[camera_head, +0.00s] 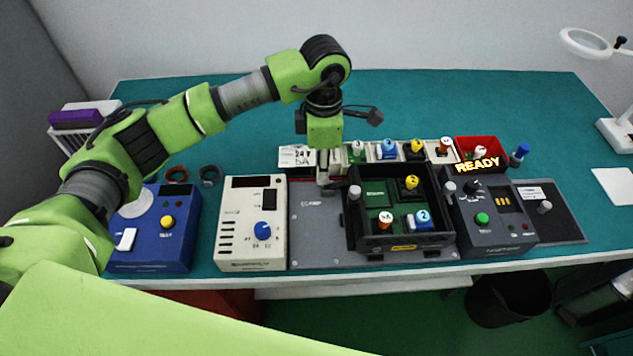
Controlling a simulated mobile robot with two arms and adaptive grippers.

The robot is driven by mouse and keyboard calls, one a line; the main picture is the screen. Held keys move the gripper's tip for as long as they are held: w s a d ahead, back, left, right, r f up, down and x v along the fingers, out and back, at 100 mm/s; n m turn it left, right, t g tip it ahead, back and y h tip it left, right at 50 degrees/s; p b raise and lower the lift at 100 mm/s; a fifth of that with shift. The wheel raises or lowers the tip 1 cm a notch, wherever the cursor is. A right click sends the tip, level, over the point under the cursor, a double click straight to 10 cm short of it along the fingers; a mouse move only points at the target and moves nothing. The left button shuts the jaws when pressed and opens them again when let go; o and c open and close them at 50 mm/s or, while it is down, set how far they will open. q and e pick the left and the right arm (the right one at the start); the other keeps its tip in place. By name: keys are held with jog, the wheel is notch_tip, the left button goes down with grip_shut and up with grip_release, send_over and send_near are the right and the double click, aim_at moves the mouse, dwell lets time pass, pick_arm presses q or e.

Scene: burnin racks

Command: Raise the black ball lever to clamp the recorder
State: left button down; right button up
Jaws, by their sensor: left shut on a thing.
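My left gripper (327,180) points down at the back of a grey plate (311,235) with a label that seems to read "CLAMP". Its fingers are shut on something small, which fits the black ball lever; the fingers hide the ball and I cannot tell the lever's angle. Just right of the gripper, the recorder, seemingly the open black box (352,235), sits on the plate. It holds a green board and blocks marked with numbers. My right gripper is not in view.
A white power unit (236,225) with a blue knob and a blue tester (181,240) stand left of the plate. A black unit (487,240) under "READY" stands to the right. A parts row (372,152) and a red bin (482,141) lie behind. The back of the teal table (450,100) is clear.

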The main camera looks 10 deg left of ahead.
aim_at(330, 186)
pick_arm(q)
jog(key=shift+w+d+b, duration=0.15)
jog(key=shift+d+b, duration=0.1)
jog(key=shift+d, duration=0.35)
jog(key=shift+w+d+b, duration=0.15)
jog(key=shift+d+b, duration=0.1)
jog(key=shift+d, duration=0.3)
jog(key=c, duration=2.9)
grip_release()
jog(key=shift+a, duration=0.1)
jog(key=o, duration=0.9)
jog(key=shift+c, duration=0.2)
notch_tip(330, 186, up, 9)
jog(key=p, duration=0.3)
jog(key=shift+p, duration=0.35)
